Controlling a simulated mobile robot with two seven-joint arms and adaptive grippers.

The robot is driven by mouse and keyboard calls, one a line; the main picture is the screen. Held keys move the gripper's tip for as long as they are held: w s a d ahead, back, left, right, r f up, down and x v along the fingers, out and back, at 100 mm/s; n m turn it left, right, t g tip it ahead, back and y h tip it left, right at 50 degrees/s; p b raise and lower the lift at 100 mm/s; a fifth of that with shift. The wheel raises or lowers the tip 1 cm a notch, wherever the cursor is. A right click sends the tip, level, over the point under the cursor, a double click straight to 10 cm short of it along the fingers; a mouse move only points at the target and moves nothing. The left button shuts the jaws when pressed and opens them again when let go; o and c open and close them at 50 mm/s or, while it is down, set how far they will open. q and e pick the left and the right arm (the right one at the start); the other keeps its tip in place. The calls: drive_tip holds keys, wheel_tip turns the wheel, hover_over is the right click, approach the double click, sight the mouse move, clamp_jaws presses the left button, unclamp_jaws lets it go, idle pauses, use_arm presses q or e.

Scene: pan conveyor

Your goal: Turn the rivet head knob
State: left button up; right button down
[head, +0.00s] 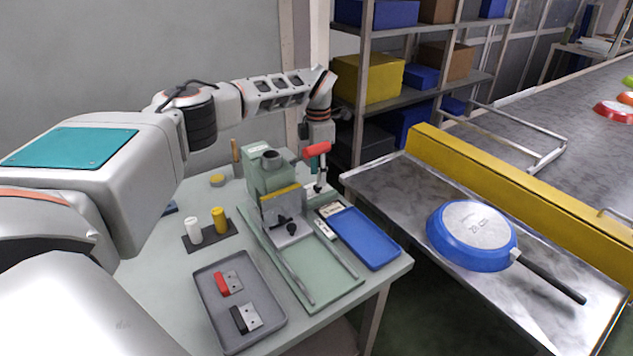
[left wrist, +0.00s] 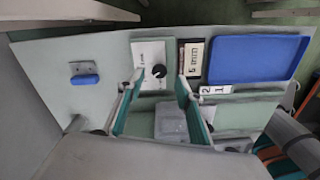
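A black round knob (left wrist: 159,71) sits on a white panel (left wrist: 150,52) in the left wrist view. I take it to be the rivet head knob; in the head view I cannot make it out behind my gripper and the press. My left gripper (left wrist: 160,82) is open, with its two fingers on either side of the knob in the picture. I cannot tell whether they touch it. In the head view my left gripper (head: 320,183) points down at the right side of the green rivet press (head: 262,176). My right gripper is not in view.
A red handle (head: 317,150) on the press is close to my gripper. A blue tray (head: 364,238) lies to the right, a grey tray (head: 213,318) with handle parts in front. A blue pan (head: 470,234) lies upside down on the metal table by the conveyor.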

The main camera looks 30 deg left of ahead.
sight(317, 189)
use_arm(q)
drive_tip(key=shift+f, duration=1.75)
clamp_jaws()
